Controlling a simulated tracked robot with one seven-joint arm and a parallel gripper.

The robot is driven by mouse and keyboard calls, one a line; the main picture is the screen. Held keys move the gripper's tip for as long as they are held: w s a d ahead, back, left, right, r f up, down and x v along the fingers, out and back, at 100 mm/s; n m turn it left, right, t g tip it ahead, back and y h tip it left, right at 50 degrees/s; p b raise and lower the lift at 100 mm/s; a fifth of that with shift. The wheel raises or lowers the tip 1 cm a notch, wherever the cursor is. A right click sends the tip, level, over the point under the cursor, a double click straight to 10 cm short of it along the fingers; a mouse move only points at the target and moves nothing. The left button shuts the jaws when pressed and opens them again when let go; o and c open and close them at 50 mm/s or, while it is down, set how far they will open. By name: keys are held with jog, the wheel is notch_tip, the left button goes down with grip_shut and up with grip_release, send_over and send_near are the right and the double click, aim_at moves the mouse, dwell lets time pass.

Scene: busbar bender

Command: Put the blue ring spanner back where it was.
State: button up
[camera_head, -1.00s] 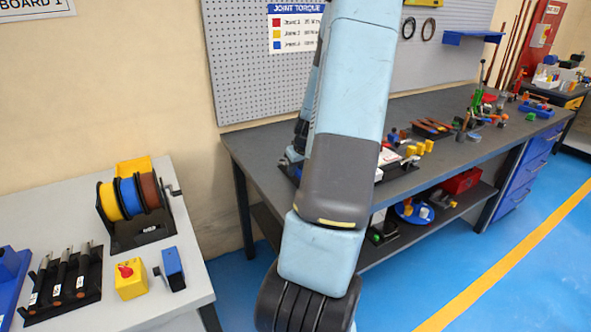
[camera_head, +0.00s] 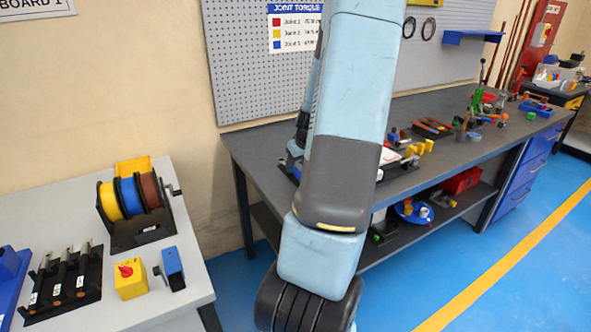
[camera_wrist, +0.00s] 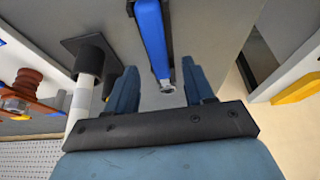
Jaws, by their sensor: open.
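In the wrist view, a long blue bar-shaped tool (camera_wrist: 151,38) with a small metal end hangs between my fingers; it appears to be the blue ring spanner, but no ring shows clearly. Its upper part runs out of the frame, beside a black strip. My gripper (camera_wrist: 158,64) is open, with one blue finger on each side of the tool and a visible gap to each. In the head view my arm hides the gripper, and I cannot make out the spanner there.
In the wrist view, a white and black post (camera_wrist: 87,75) stands close to the left finger. A red-brown ribbed part (camera_wrist: 27,82) lies further left and a yellow part (camera_wrist: 297,89) at right. In the head view, a long grey workbench (camera_head: 440,125) carries several tools.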

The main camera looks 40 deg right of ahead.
jog(key=d+v, duration=0.1)
jog(key=v, duration=0.8)
jog(key=a+r+n, duration=0.1)
jog(key=a+r, duration=0.4)
jog(key=a, duration=0.6)
jog(key=a+r+n, duration=0.1)
jog(key=a+r, duration=0.5)
jog(key=a, duration=0.6)
jog(key=s+a+r, duration=0.3)
jog(key=s+a, duration=0.3)
jog(key=s, duration=0.1)
jog(key=s+a+r+t+y, duration=0.1)
jog(key=s+a+r, duration=0.1)
jog(key=s+a, duration=0.4)
jog(key=shift+s+a+r+n, duration=0.3)
jog(key=shift+s+a+r, duration=0.1)
jog(key=shift+s, duration=0.1)
jog(key=shift+d, duration=0.1)
jog(key=shift+c, duration=0.3)
jog(key=shift+c, duration=0.7)
